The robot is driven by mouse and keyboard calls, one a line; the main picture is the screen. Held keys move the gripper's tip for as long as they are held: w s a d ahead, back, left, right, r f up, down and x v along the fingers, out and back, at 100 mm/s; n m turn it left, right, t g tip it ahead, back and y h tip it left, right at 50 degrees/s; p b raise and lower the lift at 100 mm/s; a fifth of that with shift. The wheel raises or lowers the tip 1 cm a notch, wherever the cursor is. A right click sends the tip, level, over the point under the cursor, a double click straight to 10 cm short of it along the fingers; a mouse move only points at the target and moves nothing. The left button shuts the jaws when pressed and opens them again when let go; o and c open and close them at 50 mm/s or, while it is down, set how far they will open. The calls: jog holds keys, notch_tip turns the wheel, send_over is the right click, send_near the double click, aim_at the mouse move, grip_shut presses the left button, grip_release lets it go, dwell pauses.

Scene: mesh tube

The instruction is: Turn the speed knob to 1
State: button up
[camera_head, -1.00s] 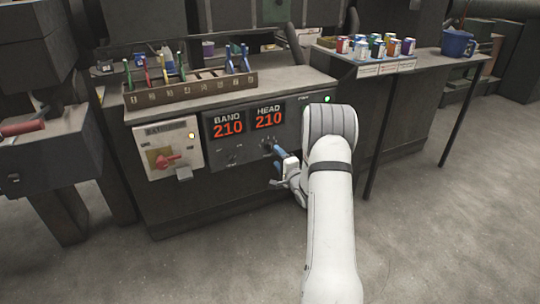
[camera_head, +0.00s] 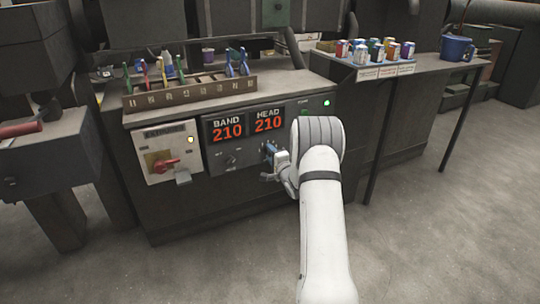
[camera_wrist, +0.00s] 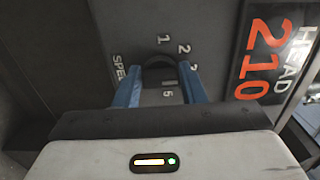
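The speed knob (camera_wrist: 158,68) is a dark round knob on the grey panel, seen in the wrist view with part of a SPEED label and the numbers 1, 2 and 5 around it. My gripper (camera_wrist: 160,80) has its two blue fingers spread, one on each side of the knob. Whether the fingertips touch it cannot be made out. In the head view my gripper (camera_head: 269,149) is at the panel below the HEAD display, and the speed knob is hidden behind it. The knob's pointer is not clear.
The BAND display (camera_head: 227,128) and HEAD display (camera_head: 268,120) both read 210. A red switch (camera_head: 165,165) on a light plate is at the left. A tool rack (camera_head: 190,92) stands on top. A side table with small cans (camera_head: 375,50) is at the right.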

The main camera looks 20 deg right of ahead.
jog(key=c, duration=0.4)
jog(key=shift+a, duration=0.15)
jog(key=shift+c, duration=0.5)
jog(key=shift+f+n+b, duration=0.1)
jog(key=shift+n+b, duration=0.2)
jog(key=shift+n, duration=0.1)
jog(key=n+b, duration=0.1)
jog(key=n, duration=0.1)
jog(key=n+b, duration=0.1)
jog(key=n, duration=0.1)
jog(key=shift+f+n+b, duration=0.2)
jog(key=shift+n+b, duration=0.15)
jog(key=shift+n, duration=0.05)
jog(key=n+b, duration=0.3)
jog(key=n, duration=0.2)
jog(key=shift+d, duration=0.2)
jog(key=shift+d+n+b, duration=0.1)
jog(key=shift+n+b, duration=1.5)
jog(key=shift+n, duration=1.1)
